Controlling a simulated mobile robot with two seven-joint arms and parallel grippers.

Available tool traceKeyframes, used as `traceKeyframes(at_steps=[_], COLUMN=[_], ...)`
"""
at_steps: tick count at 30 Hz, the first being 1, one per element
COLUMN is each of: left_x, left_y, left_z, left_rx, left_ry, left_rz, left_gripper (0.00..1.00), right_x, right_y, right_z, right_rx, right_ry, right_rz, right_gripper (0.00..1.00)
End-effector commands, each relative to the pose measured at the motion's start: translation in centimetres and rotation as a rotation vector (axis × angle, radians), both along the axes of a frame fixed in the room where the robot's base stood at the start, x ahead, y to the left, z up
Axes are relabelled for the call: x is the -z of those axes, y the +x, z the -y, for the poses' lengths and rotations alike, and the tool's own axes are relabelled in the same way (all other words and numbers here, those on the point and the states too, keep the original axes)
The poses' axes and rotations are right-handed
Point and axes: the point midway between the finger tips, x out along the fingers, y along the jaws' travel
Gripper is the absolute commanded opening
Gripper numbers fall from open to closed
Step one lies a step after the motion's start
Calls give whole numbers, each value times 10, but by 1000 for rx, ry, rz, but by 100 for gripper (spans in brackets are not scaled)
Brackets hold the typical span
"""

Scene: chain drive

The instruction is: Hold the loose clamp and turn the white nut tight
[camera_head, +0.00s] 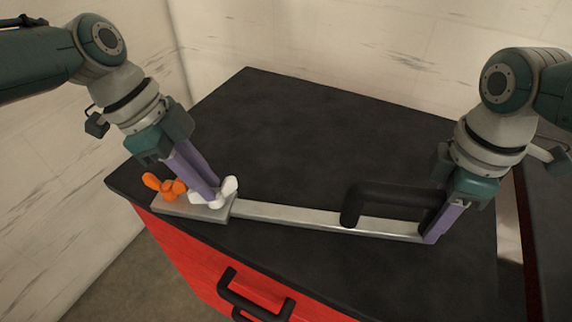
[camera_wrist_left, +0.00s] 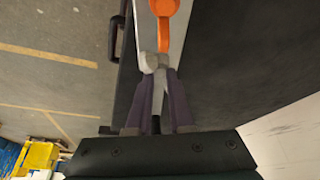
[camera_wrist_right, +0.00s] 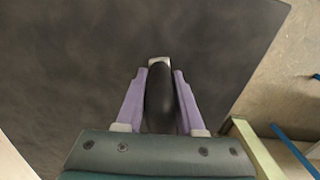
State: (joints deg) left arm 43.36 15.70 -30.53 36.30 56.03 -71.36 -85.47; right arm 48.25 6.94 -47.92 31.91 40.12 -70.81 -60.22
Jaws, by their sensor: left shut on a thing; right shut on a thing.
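The clamp is a long grey metal bar (camera_head: 290,215) with a wider block (camera_head: 178,207) at its left end and a black handle (camera_head: 385,198) near its right end. It lies on the dark tabletop. The white nut (camera_head: 229,187) has wing-like lobes and sits on the block, beside an orange nut (camera_head: 163,187). My left gripper (camera_head: 214,197) is shut on the white nut, which also shows between the fingers in the left wrist view (camera_wrist_left: 152,62). My right gripper (camera_head: 432,236) is shut on the clamp at its handle end. The black handle fills the space between the fingers in the right wrist view (camera_wrist_right: 159,95).
The dark tabletop (camera_head: 300,130) is clear behind the clamp. The clamp lies near the front edge, above a red cabinet front with a black pull handle (camera_head: 250,300). Pale walls stand behind and to the left.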

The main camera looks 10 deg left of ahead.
Motion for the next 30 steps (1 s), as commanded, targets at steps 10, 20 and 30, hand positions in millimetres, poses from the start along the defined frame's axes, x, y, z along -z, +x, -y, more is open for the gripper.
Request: traceKeyframes(at_steps=[10, 20, 30], left_x=[0, 0, 0], left_y=[0, 0, 0], left_z=[-1, -1, 0], left_rx=[4, 3, 4], left_ry=[2, 2, 1], left_rz=[-1, -1, -1], left_gripper=[0, 37, 50], right_x=[0, 0, 0], right_y=[0, 0, 0], right_z=[2, 2, 2], right_rx=[6, 6, 5], right_ry=[-4, -5, -4], right_rz=[0, 0, 0], right_gripper=[0, 0, 0])
